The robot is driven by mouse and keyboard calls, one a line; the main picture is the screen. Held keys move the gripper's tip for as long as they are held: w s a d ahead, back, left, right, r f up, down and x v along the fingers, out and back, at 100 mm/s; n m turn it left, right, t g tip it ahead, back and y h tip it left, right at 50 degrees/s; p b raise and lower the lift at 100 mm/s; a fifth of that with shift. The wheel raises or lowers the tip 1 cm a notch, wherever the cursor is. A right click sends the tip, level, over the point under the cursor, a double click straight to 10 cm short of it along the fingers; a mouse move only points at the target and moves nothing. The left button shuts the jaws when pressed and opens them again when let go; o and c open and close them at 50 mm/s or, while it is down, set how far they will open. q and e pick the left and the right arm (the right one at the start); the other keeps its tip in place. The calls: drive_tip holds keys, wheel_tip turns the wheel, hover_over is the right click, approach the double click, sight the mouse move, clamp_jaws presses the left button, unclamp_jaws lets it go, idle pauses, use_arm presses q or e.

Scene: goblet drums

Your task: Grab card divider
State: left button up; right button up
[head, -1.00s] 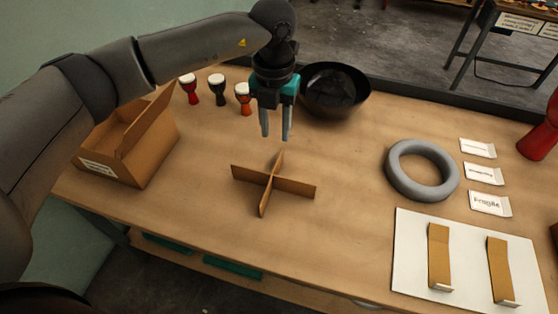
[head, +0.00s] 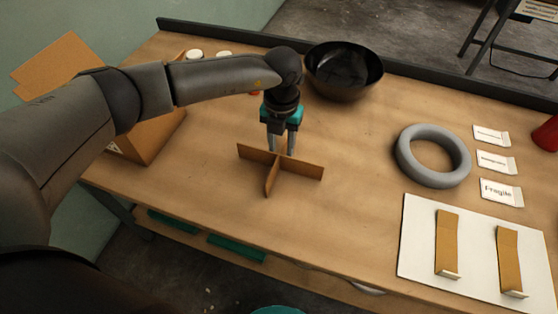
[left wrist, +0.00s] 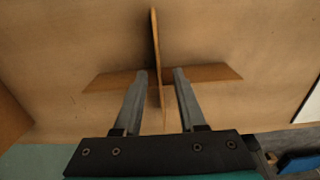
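The card divider (head: 302,168) is a brown cardboard cross standing on the wooden table in front of my left arm. In the head view my left gripper (head: 281,148) points down at the divider's far side, its fingertips partly behind the panels. The left wrist view shows the divider (left wrist: 155,45) with one panel running between the two fingers of the left gripper (left wrist: 160,75). The fingers are apart, with a gap on each side of that panel. My right gripper is not in view.
An open cardboard box (head: 155,135) stands at the left, partly behind my arm. A black bowl (head: 343,72) is at the back. A grey ring (head: 405,160), several white labels (head: 500,192) and a white board (head: 418,255) with cardboard strips lie to the right.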

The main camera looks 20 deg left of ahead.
use_arm(q)
wheel_tip(320, 180, down, 3)
drive_tip(key=shift+r, duration=0.1)
drive_tip(key=shift+c, duration=0.2)
drive_tip(key=shift+r, duration=0.1)
clamp_jaws()
